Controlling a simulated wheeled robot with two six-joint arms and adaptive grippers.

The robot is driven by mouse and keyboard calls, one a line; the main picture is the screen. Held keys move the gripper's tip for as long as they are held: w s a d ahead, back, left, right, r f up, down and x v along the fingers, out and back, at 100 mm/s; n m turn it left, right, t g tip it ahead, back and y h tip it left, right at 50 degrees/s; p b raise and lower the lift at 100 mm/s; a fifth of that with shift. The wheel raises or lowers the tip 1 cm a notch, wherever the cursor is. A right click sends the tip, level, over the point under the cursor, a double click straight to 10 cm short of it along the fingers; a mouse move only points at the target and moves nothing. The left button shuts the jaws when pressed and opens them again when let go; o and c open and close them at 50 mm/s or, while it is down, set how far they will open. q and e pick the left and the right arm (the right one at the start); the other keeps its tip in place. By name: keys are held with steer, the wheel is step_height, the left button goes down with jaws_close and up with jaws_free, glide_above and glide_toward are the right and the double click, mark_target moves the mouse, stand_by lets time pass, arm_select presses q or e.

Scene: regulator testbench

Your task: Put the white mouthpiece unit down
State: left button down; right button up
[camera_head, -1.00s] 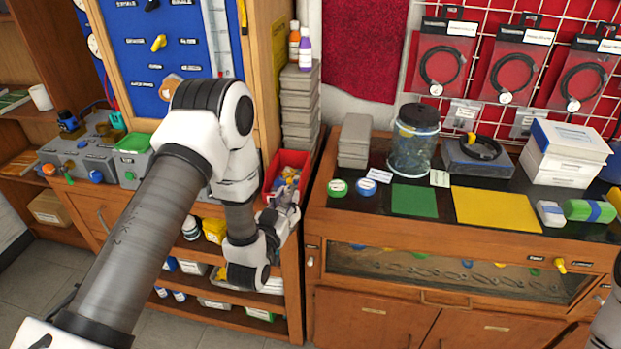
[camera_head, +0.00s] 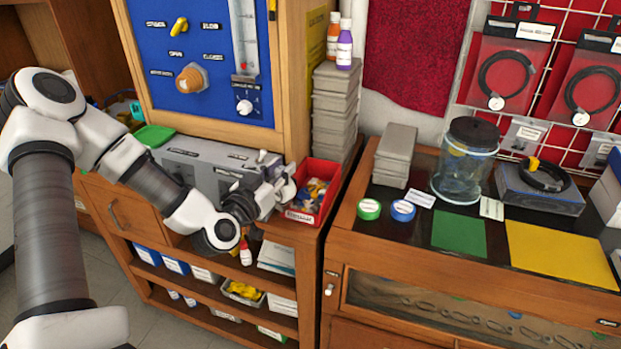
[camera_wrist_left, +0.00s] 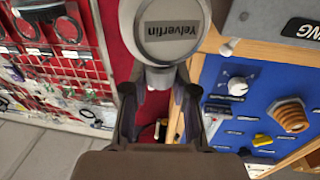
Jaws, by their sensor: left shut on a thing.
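The white mouthpiece unit (camera_wrist_left: 172,38) is between the fingers of my left gripper (camera_wrist_left: 158,92) in the left wrist view. Its round grey face reads "Yelverfin". In the head view my left gripper (camera_head: 272,194) is shut on it, just left of the red bin and in front of the grey test bench housing. Only a small pale part of the unit (camera_head: 287,188) shows there, and the gripper hides the rest. I cannot tell whether the unit touches anything below it. My right gripper is not in view.
The red bin (camera_head: 306,215) of small parts stands close to the right of the gripper. Stacked grey cases (camera_head: 335,108) stand behind it. The grey housing (camera_head: 205,160) sits under the blue panel (camera_head: 180,45). Green (camera_head: 459,232) and yellow (camera_head: 560,255) mats lie on the right counter.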

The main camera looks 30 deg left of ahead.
arm_select(q)
steer(key=w+f+p, duration=0.1)
steer(key=w+f, duration=0.3)
steer(key=w, duration=0.6)
steer(key=shift+w+d+f, duration=0.15)
steer(key=shift+w+f, duration=0.1)
steer(key=shift+w, duration=0.05)
steer(key=c, duration=0.9)
jaws_free()
steer(key=shift+f, duration=0.1)
